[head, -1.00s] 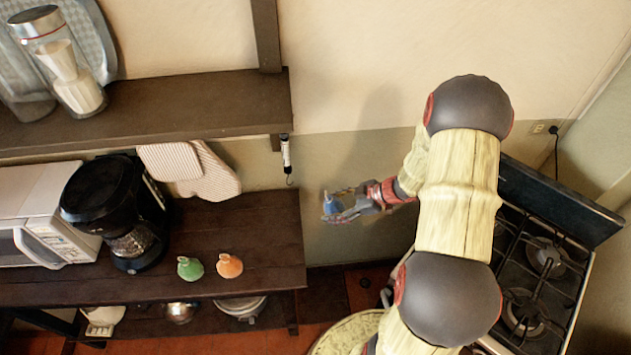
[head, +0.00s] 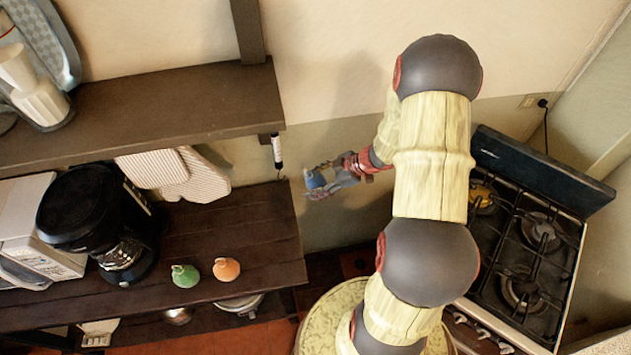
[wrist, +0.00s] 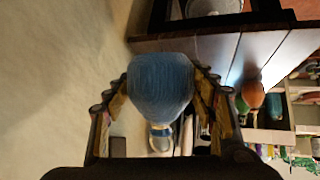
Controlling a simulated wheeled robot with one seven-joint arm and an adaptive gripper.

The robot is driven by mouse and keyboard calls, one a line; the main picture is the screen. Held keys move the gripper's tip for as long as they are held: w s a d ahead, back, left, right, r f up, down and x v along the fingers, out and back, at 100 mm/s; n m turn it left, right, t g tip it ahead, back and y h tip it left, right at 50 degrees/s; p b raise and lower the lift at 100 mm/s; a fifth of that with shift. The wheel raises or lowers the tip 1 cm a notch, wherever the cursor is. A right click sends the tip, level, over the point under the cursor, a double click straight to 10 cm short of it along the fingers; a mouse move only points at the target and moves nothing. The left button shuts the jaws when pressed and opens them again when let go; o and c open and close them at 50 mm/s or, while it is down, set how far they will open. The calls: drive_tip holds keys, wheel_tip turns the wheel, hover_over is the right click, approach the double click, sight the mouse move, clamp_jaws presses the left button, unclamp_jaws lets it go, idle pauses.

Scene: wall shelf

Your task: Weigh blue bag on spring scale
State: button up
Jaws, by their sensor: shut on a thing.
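The blue bag (head: 314,179) is held in my gripper (head: 322,181), just right of the table's end and in front of the wall. In the wrist view the blue bag (wrist: 160,88) sits between both fingers of my gripper (wrist: 162,95), which touch its sides. The spring scale (head: 277,152) is a slim white and black tube hanging under the right end of the wall shelf. Its small hook (head: 280,174) hangs below it, to the left of and slightly above the bag, apart from it. The hook is not clear in the wrist view.
A green bag (head: 185,275) and an orange bag (head: 226,269) stand on the dark table (head: 255,235). A black coffee maker (head: 95,215) and oven mitts (head: 190,172) are further left. The wall shelf (head: 180,105) is above. A stove (head: 530,240) is at the right.

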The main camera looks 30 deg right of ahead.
sight(306, 183)
drive_tip(key=shift+r+p, duration=0.2)
drive_tip(key=shift+p, duration=0.2)
drive_tip(key=a, duration=0.1)
drive_tip(key=w+a, duration=0.1)
drive_tip(key=a, duration=0.1)
drive_tip(key=shift+w+a+f, duration=0.2)
drive_tip(key=shift+w+a, duration=0.1)
drive_tip(key=shift+a, duration=0.1)
drive_tip(key=shift+a, duration=0.15)
drive_tip(key=shift+w+a+p, duration=0.2)
drive_tip(key=shift+a+p, duration=0.15)
drive_tip(key=shift+p, duration=0.1)
drive_tip(key=shift+a, duration=0.15)
drive_tip(key=shift+w+a, duration=0.2)
drive_tip(key=shift+a, duration=0.15)
drive_tip(key=shift+a+f, duration=0.1)
drive_tip(key=shift+f, duration=0.15)
idle(0.3)
drive_tip(key=shift+w+a+f, duration=0.1)
drive_tip(key=shift+a+f, duration=0.05)
drive_tip(key=shift+f, duration=0.2)
